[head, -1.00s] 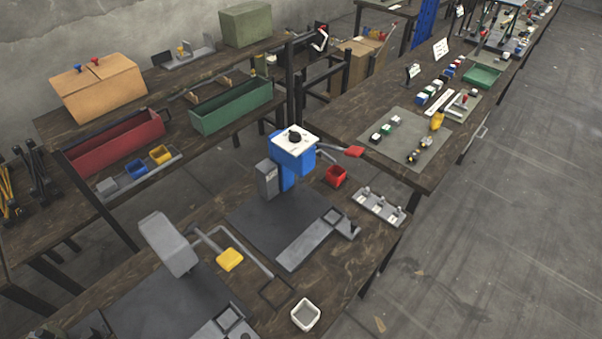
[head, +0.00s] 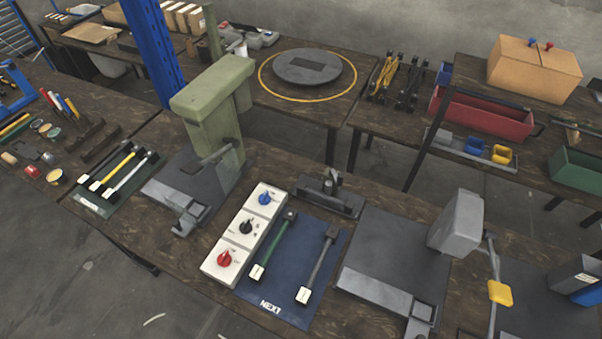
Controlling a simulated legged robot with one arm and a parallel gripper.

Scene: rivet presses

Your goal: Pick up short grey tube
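My gripper is not in view. A grey tube (head: 319,263) with a pale tag at its near end and a darker far end lies on a blue mat (head: 285,305) with white lettering. A green tube (head: 272,245) lies to its left on the same mat. A dark green mat (head: 92,205) at left holds black, yellow and light grey rods; the light grey rod (head: 130,175) is rightmost. I cannot tell for certain which grey piece is the short grey tube.
A white panel (head: 244,228) with three knobs stands left of the blue mat. A green press (head: 212,120) stands behind left, and a grey press (head: 457,225) right. A dark fixture (head: 329,195) sits behind the mat. Clear floor (head: 40,285) shows at lower left.

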